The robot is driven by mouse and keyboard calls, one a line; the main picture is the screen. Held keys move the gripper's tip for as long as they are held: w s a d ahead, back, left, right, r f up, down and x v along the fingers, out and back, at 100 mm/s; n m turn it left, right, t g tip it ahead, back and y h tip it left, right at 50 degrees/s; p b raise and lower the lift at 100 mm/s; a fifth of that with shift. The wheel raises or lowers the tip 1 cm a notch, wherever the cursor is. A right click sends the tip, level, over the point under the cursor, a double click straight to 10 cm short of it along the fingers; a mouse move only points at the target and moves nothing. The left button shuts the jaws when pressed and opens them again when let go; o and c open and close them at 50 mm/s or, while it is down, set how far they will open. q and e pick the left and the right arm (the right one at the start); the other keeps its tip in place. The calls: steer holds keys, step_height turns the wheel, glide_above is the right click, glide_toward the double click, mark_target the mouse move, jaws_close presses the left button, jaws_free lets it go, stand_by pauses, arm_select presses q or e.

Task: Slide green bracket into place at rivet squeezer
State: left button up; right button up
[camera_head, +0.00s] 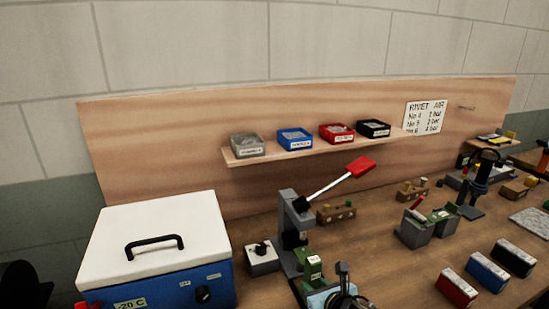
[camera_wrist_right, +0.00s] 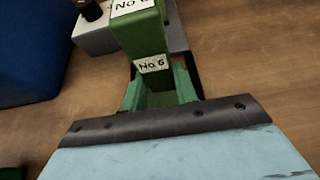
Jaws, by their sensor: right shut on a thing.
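The rivet squeezer (camera_head: 288,232) is a grey upright frame with a white lever and a red handle (camera_head: 361,166), raised to the right. A dark green block labelled "No 6" (camera_wrist_right: 139,38) stands at it; its green top also shows in the head view (camera_head: 314,268). A brighter green bracket (camera_wrist_right: 131,96) with raised side walls lies around the block's foot in the wrist view. It meets the dark riveted strip of a light blue panel (camera_wrist_right: 180,152). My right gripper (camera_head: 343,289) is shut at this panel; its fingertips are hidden. My left gripper is out of view.
A blue and white cold box (camera_head: 160,245) stands at the left, with a small grey box (camera_head: 262,258) beside the squeezer. A shelf (camera_head: 310,146) holds several trays. Red, blue and black boxes (camera_head: 487,272) lie at the right. Bare bench (camera_head: 385,268) lies between.

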mark_target(316, 269)
steer(key=shift+w+a, duration=0.1)
steer(key=shift+w, duration=0.3)
steer(key=o, duration=1)
steer(key=shift+c, duration=0.2)
steer(key=s+r+p, duration=0.1)
steer(key=r+p, duration=0.1)
steer(key=p, duration=0.1)
steer(key=r+p, duration=0.2)
steer(key=p, duration=0.1)
steer(key=s+d+r+p, duration=0.1)
steer(key=r+p, duration=0.2)
steer(key=shift+s, duration=0.35)
